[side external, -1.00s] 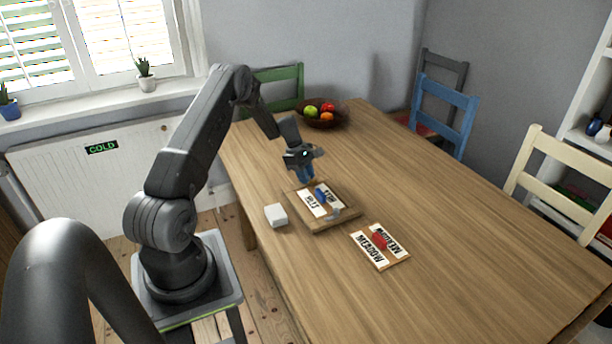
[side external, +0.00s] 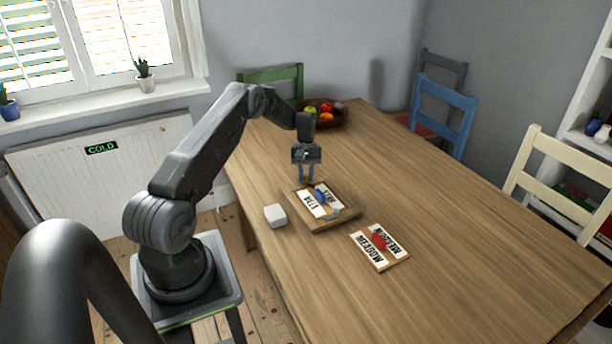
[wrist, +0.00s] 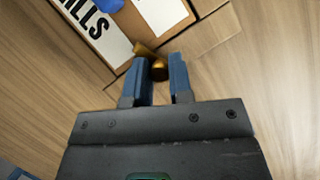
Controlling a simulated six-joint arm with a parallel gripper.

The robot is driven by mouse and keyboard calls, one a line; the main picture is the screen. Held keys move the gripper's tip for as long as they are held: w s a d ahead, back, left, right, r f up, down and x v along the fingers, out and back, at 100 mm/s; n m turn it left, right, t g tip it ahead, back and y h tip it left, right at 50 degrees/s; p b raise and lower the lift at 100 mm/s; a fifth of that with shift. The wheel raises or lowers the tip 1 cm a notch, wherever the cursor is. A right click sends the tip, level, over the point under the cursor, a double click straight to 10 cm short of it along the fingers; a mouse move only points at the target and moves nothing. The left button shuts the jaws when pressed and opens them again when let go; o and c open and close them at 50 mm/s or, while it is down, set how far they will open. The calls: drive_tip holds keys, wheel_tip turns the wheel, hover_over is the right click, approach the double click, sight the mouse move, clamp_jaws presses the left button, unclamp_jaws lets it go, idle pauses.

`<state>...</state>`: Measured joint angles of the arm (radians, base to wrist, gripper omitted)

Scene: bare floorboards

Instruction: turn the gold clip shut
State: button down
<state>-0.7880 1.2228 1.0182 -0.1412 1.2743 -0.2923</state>
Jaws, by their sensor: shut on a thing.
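The gold clip (wrist: 159,70) sits at the edge of a wooden board in the wrist view, with a flat gold piece reaching onto the board. My gripper (wrist: 160,64) has its two blue fingers on either side of the clip's rounded part and is shut on it. In the side view my gripper (side external: 307,180) points down at the far edge of the wooden board (side external: 322,228). The clip is too small there to make out well. The board carries white labelled cards and a blue piece (side external: 320,196); one card reads BILLS in the wrist view.
A grey piece (side external: 334,213) lies at the board's near right corner. A white block (side external: 275,215) stands left of the board. A smaller board (side external: 394,262) with a red piece (side external: 379,241) lies to the right. A fruit bowl (side external: 325,121) is at the back. The table's right side is clear.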

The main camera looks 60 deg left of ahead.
drive_tip(key=shift+w+m+g+y, duration=0.1)
drive_tip(key=shift+m+g+y, duration=0.45)
drive_tip(key=shift+m, duration=1.35)
drive_tip(key=c, duration=1)
unclamp_jaws()
drive_tip(key=shift+v, duration=6.85)
drive_tip(key=shift+w+r, duration=0.1)
